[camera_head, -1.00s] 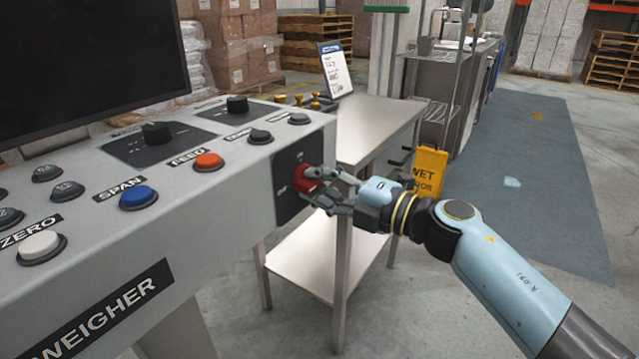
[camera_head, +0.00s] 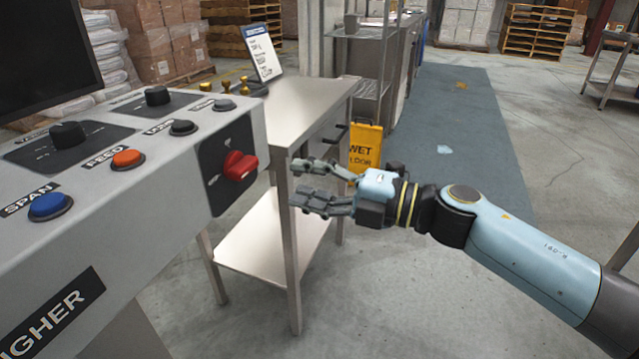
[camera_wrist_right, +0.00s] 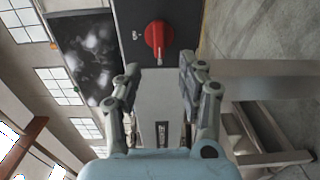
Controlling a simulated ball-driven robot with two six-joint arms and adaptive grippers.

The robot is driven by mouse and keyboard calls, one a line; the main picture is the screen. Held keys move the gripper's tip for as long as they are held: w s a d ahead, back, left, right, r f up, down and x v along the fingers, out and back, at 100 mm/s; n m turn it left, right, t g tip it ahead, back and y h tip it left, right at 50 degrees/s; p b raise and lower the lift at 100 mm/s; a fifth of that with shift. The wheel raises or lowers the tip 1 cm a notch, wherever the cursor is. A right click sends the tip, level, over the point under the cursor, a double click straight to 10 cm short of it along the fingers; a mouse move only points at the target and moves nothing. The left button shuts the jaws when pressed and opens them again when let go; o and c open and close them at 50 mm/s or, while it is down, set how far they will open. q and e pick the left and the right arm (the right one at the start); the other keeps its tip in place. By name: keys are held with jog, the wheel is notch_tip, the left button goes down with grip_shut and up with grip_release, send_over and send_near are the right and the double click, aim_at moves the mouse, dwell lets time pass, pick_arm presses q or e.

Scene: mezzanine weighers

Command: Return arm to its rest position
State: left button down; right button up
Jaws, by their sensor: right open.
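My right gripper (camera_head: 318,187) is open and empty, in front of the metal table and to the right of the weigher console (camera_head: 150,200). Its two fingers point left toward the red rotary knob (camera_head: 240,166) on the black plate at the console's end, with a clear gap between them. In the right wrist view, the knob (camera_wrist_right: 158,38) shows beyond the open fingertips (camera_wrist_right: 160,72), untouched. My right arm comes in from the lower right. My left gripper is not in view.
A steel side table (camera_head: 300,105) with brass weights (camera_head: 232,88) and a propped sign (camera_head: 260,52) stands behind the gripper. A yellow wet-floor sign (camera_head: 364,148) and a wire shelf rack (camera_head: 368,60) are beyond. The floor on the right (camera_head: 520,150) is open.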

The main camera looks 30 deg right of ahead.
jog(key=shift+v, duration=1.1)
